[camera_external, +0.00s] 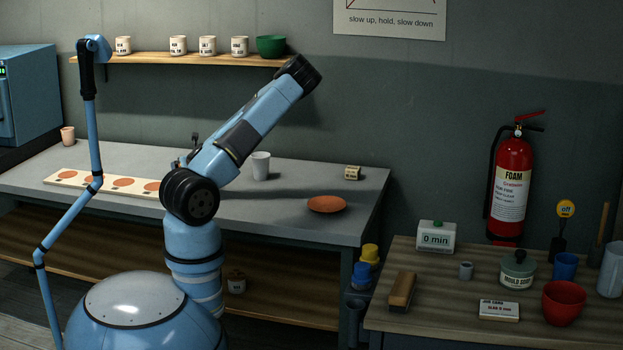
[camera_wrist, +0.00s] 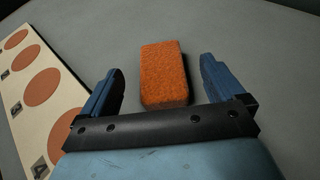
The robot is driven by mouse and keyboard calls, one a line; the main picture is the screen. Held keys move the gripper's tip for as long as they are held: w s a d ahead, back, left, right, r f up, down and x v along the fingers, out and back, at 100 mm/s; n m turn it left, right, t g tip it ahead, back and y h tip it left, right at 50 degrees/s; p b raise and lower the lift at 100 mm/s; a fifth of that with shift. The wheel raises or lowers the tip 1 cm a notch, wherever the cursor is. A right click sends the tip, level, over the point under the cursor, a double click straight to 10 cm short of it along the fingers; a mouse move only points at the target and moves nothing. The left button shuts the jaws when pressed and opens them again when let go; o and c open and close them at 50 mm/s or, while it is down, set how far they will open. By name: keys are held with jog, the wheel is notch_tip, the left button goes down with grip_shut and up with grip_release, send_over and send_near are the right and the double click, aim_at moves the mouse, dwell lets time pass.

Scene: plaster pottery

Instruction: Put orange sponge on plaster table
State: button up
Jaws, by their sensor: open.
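The orange sponge (camera_wrist: 164,75) is a rough rectangular block in the wrist view, over the grey top of the long table (camera_wrist: 240,55). My gripper (camera_wrist: 162,64) is open, with one blue finger on each side of the sponge and a visible gap on both sides. The sponge's near end is close to the dark gripper bar. I cannot tell how high the fingers are above the surface. In the external view the long grey table (camera_external: 295,190) stands behind my arm. The sponge is not visible there, and my arm hides part of the tabletop.
A pale board (camera_external: 75,178) with orange discs lies left of the sponge. A white cup (camera_external: 260,166), a small labelled block (camera_external: 352,173) and an orange disc (camera_external: 326,204) stand to the right. A cluttered wooden bench (camera_external: 430,312) is at front right. The wall shelf (camera_external: 180,59) holds jars.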

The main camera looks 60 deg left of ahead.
jog(key=shift+x, duration=3)
jog(key=c, duration=1.1)
jog(key=shift+r, duration=0.1)
